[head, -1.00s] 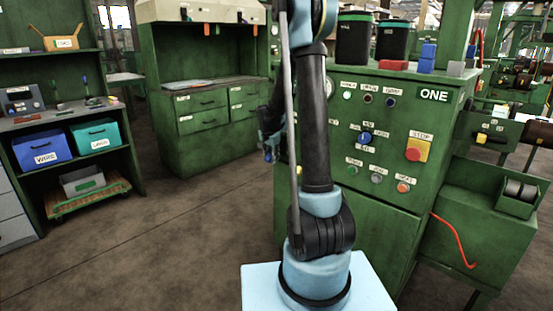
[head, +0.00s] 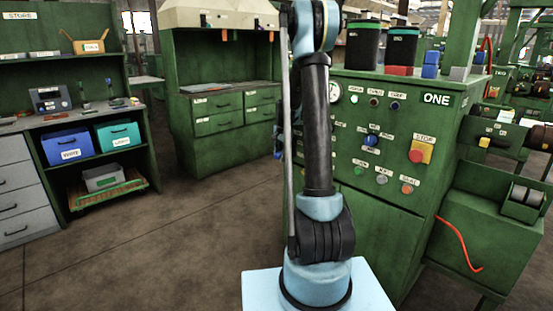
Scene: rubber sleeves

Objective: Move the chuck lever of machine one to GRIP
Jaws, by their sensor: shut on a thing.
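Machine one (head: 390,225) is a green cabinet with a plate reading ONE at its upper right. Its front has a gauge, several lamps and buttons, a blue knob (head: 371,141) with small labels around it, and a red stop button on yellow. A yellow-tipped part (head: 484,142) sits at its right by small labels. I cannot tell which part is the chuck lever, nor read GRIP. My arm stands upright before the cabinet's left side. My gripper (head: 278,152) mostly hides behind it, only its left edge showing left of the cabinet. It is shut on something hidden.
Black bins (head: 364,45) and red and blue blocks stand on the cabinet top. A red bent bar (head: 460,243) is at its lower right. A green drawer bench (head: 225,115) stands behind, a shelf with blue and teal boxes (head: 68,148) at left. The floor between is clear.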

